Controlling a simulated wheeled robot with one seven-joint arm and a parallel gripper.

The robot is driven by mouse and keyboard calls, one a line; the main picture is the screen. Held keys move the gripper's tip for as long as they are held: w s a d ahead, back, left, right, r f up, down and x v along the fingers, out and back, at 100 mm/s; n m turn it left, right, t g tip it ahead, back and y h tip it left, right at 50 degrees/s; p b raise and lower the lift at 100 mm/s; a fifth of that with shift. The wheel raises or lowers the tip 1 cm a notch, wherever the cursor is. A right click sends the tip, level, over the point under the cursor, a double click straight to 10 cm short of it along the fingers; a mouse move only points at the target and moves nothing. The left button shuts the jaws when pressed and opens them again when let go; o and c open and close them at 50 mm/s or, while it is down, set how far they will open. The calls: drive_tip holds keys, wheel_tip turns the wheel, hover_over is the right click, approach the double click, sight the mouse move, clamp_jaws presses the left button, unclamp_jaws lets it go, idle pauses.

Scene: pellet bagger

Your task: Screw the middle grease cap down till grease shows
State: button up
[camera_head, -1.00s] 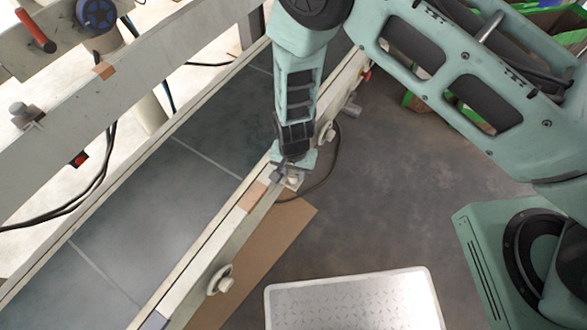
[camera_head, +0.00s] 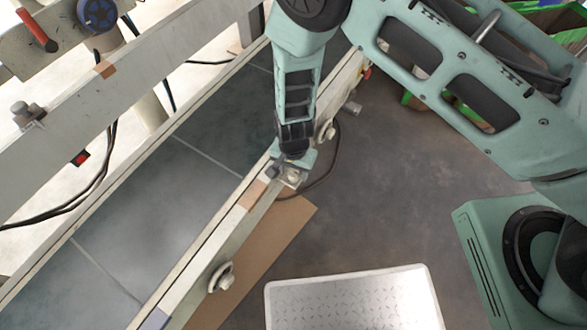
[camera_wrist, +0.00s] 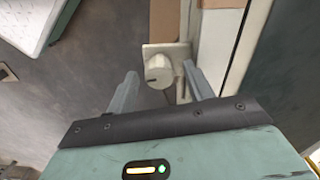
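The middle grease cap (camera_head: 294,178) is a small pale round cap on a metal bracket at the outer side of the conveyor rail. In the wrist view the cap (camera_wrist: 158,70) shows with a dark slot or mark on its near side, in front of a light square plate (camera_wrist: 168,52). My gripper (camera_wrist: 160,72) is open, with one finger on each side of the cap and visible gaps to both. In the head view my gripper (camera_head: 288,169) is over the bracket and partly hides it. I cannot make out any grease.
The pale rail (camera_head: 205,262) runs diagonally beside the dark belt (camera_head: 150,220). Pale knobs stand on its side below (camera_head: 221,277) and above (camera_head: 326,131) my gripper. A metal-topped step (camera_head: 350,300) is on the floor. A thin dark cable curves near the bracket.

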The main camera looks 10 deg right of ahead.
wheel_tip(320, 180, up, 17)
drive_tip(key=p, duration=0.2)
drive_tip(key=shift+r+p, duration=0.2)
drive_tip(key=shift+p, duration=0.2)
idle(0.5)
wheel_tip(320, 180, up, 16)
drive_tip(key=n+g+y, duration=0.1)
drive_tip(key=n+y, duration=0.1)
drive_tip(key=n, duration=0.4)
hover_over(293, 173)
drive_tip(key=s+d, duration=0.2)
drive_tip(key=s, duration=0.6)
drive_tip(key=s+d+r+n+t+h, duration=0.1)
drive_tip(key=s+d+r+n, duration=0.6)
drive_tip(key=s+d+r, duration=0.15)
wheel_tip(293, 173, up, 13)
drive_tip(key=p, duration=1.3)
drive_tip(key=shift+s+a, duration=0.15)
drive_tip(key=shift+s, duration=0.2)
